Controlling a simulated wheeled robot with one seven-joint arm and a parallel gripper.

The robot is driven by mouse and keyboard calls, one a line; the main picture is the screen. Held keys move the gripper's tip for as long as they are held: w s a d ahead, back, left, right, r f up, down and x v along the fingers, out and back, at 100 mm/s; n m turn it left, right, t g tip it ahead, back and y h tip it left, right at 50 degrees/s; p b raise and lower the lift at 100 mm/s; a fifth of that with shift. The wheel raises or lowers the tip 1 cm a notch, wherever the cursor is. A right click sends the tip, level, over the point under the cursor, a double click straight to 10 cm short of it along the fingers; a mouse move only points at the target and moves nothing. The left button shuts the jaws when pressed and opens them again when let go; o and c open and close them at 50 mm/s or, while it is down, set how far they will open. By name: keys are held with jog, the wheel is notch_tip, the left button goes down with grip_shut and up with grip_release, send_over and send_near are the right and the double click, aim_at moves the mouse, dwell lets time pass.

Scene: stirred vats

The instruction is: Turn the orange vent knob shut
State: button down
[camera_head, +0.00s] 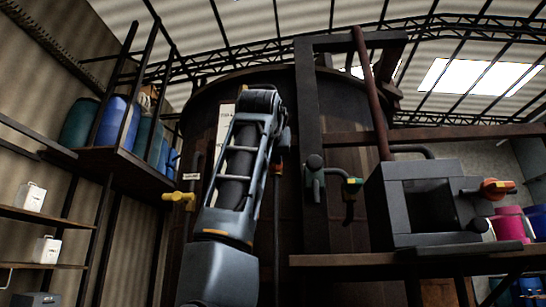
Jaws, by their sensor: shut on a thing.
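My arm rises from the bottom centre in front of the dark vat and folds over at its top. My gripper (281,152) is mostly hidden behind the arm, at the arm's right edge. A small orange-red piece (278,169) shows just below it, on a thin dark upright pipe, and appears to be the knob it is shut on. The fingertips and the knob's turn are too hidden to tell. Another orange-red knob (498,187) with a yellow mark sits at the right on the grey box, with nothing of mine near it.
A yellow handle (179,197) is left of my arm. A green valve handle (333,180) is on its right. A grey box (408,204) stands on a dark shelf at the right. Blue drums (117,124) stand on a rack at the left. A pink container (510,225) is far right.

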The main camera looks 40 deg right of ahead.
jog(key=shift+s+d+f+m, duration=0.1)
jog(key=shift+m, duration=4.2)
jog(key=shift+s+f+m, duration=0.1)
jog(key=shift+m, duration=4.2)
jog(key=c, duration=1.1)
grip_release()
jog(key=b+v, duration=0.2)
jog(key=v, duration=0.5)
jog(key=shift+s+a, duration=0.2)
jog(key=shift+a, duration=0.1)
